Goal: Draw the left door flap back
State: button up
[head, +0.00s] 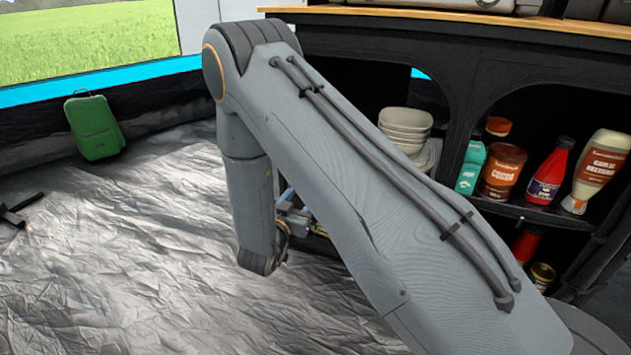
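No door flap can be made out for certain. A grassy opening (85,40) with a bright blue lower edge shows at the top left. A pale upright panel (197,25) stands at its right side; I cannot tell whether it is a flap. My arm crosses the middle of the view, rising from the lower right and bending down at the elbow. Its wrist end hangs over the silver floor. My gripper's fingers cannot be made out; small bluish parts behind the arm are too hidden to identify.
A green case (93,126) stands by the dark wall. A black shelf unit (455,75) at right holds stacked bowls (405,124), a cocoa jar (502,172), and a red bottle (549,172). A black object (14,213) lies at the left edge. The crinkled silver floor (120,250) is mostly clear.

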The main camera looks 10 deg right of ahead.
jog(key=b+x, duration=0.3)
jog(key=x, duration=0.4)
jog(key=shift+w+d, duration=0.25)
jog(key=shift+d, duration=0.1)
jog(key=shift+a, duration=0.1)
grip_shut()
